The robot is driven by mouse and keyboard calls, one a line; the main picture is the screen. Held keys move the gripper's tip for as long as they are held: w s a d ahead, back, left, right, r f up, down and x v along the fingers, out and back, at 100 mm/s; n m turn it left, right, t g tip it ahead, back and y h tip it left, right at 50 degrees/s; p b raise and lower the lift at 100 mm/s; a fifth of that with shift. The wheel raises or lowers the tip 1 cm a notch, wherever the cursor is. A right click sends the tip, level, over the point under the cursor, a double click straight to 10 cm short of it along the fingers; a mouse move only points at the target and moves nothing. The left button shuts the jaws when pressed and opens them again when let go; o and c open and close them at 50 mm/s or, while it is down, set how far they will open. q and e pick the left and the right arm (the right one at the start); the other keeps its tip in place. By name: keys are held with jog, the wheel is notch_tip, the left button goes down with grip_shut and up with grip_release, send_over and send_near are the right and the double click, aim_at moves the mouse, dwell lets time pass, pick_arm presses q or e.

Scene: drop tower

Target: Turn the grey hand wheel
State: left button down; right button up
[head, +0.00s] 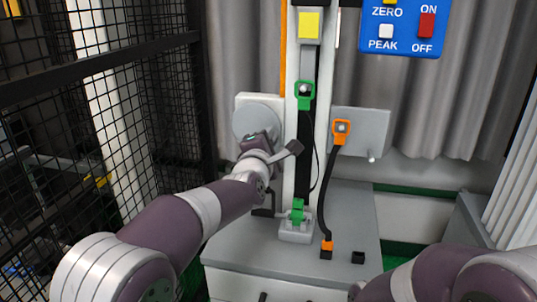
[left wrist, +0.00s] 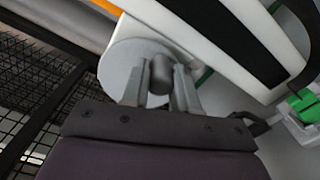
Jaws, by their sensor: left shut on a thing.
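The grey hand wheel (head: 252,112) is a round disc on the left side of the tower, on a white plate. In the left wrist view the wheel (left wrist: 117,68) shows with a dark round handle knob (left wrist: 160,74) between my fingers. My left gripper (head: 257,143) is at the lower part of the wheel and partly covers it. In the left wrist view the left gripper (left wrist: 160,88) is shut on the knob, one finger on each side. My right gripper is outside the head view; only part of that arm shows at the lower right.
The tower's white column (head: 322,120) stands close to the right of the wheel, with a green clamp (head: 304,95). An orange-ended dark cable (head: 325,195) hangs beside it. Black mesh fencing (head: 150,110) is at the left. A grey cabinet (head: 350,205) lies below.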

pick_arm(q)
jog(key=shift+r+n+b, duration=0.35)
jog(key=shift+n+b, duration=0.1)
jog(key=shift+n, duration=0.05)
jog(key=shift+r, duration=0.1)
jog(key=c, duration=0.9)
grip_release()
jog(key=shift+o, duration=0.2)
jog(key=shift+s+a, duration=0.1)
jog(key=shift+s, duration=0.15)
jog(key=b+v, duration=0.1)
jog(key=v, duration=1.1)
